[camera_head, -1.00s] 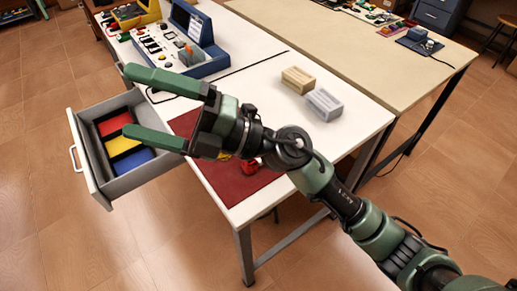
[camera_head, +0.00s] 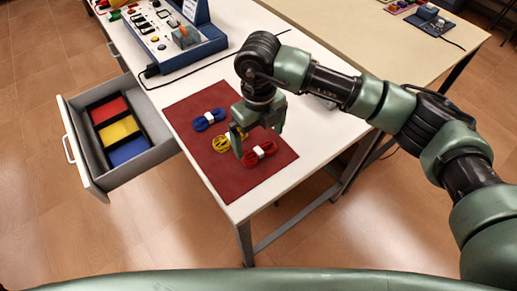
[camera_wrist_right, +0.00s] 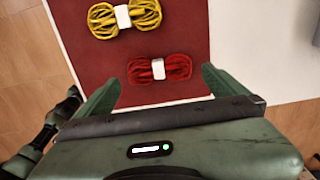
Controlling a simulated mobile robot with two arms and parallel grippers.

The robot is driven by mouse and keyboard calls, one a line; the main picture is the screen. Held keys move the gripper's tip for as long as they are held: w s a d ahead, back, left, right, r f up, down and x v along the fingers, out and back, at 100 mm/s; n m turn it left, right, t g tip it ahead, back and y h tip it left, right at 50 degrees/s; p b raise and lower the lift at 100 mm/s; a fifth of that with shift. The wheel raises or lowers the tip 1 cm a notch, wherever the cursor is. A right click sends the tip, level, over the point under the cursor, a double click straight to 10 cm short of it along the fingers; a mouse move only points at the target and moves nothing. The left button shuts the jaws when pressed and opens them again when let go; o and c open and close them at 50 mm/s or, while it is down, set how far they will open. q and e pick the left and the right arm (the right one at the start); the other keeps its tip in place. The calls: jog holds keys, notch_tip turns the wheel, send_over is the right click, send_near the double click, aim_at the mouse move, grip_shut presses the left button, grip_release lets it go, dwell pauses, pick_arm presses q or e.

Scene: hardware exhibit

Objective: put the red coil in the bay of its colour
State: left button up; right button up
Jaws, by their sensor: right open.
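The red coil (camera_head: 259,153), tied with a white band, lies on the dark red mat (camera_head: 188,105). It also shows in the right wrist view (camera_wrist_right: 179,68), between and ahead of my fingertips. My right gripper (camera_head: 256,146) is open and points down over the mat, close to the red coil, with nothing in its jaws. The open drawer (camera_head: 153,158) holds three coloured bays: a red bay (camera_head: 110,110) at the back, a yellow bay (camera_head: 118,131) in the middle and a blue bay (camera_head: 128,150) at the front. All three look empty. My left gripper is not in view.
A yellow coil (camera_head: 221,144) and a blue coil (camera_head: 209,119) lie on the mat beside the red one. A blue control panel (camera_head: 176,45) stands at the back of the white table. A beige table (camera_head: 350,30) is behind.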

aim_at(258, 150)
notch_tip(258, 150, down, 4)
jog(key=shift+f+p, duration=0.15)
jog(key=shift+p, duration=0.25)
jog(key=c, duration=1.1)
